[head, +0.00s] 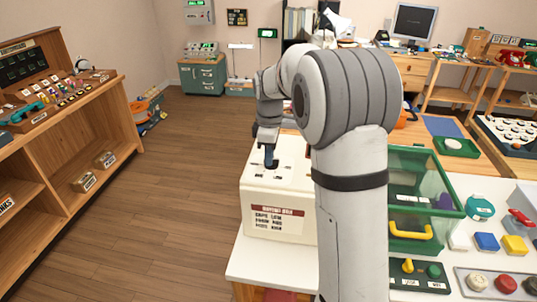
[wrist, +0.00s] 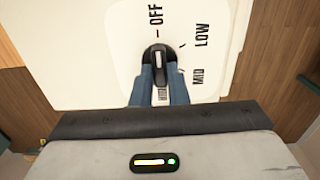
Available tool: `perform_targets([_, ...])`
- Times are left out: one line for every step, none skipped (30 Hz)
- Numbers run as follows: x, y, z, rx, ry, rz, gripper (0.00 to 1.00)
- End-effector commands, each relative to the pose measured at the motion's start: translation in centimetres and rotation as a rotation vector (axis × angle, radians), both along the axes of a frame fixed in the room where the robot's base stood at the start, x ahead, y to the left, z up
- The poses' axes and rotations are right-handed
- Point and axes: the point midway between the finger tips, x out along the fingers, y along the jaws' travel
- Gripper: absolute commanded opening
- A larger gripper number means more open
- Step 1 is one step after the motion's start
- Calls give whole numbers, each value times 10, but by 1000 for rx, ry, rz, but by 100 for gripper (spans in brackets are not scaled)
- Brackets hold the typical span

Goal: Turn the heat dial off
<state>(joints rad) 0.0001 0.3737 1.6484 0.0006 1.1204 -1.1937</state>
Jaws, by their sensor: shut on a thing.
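The heat dial (wrist: 157,57) is a small dark round knob with a pale bar across it. It sits on a cream panel (wrist: 100,60) marked OFF, LOW, MID and a partly hidden word beside the fingers. The pale bar runs roughly in line with the tick below OFF; I cannot tell which end is the pointer. My gripper (wrist: 161,75) has its two blue fingers shut on the dial, one on each side. In the head view my gripper (head: 270,164) points down onto the top of the cream box (head: 259,190), and its fingers hide the dial.
A green-framed clear case (head: 427,165) with a yellow handle stands right of my arm. A wooden shelf (head: 75,150) stands at the left. The wooden floor (head: 180,180) between is clear.

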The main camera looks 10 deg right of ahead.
Motion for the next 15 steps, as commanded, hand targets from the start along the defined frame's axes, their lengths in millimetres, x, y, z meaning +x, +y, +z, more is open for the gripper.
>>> perform_targets([2,-1,3,-1,-8,1,15])
perform_targets([2,-1,3,-1,-8,1,18])
perform_targets([2,-1,3,-1,-8,1,21])
perform_targets([1,-1,2,-2,-7,1,24])
perform_targets([1,-1,2,-1,-6,0,26])
perform_targets([1,-1,2,-1,-5,0,29])
perform_targets([1,-1,2,-1,-5,0,32])
perform_targets([1,-1,1,-1,-4,0,34])
perform_targets([1,-1,1,-1,-4,0,35])
perform_targets([1,-1,1,-1,-4,0,35])
perform_targets([1,0,1,-1,-3,0,35])
perform_targets([1,0,1,-1,-3,-1,35])
perform_targets([1,-1,1,-1,-3,-1,35])
perform_targets([1,-1,1,-1,-2,-1,35])
perform_targets([1,0,1,-1,-3,-1,35])
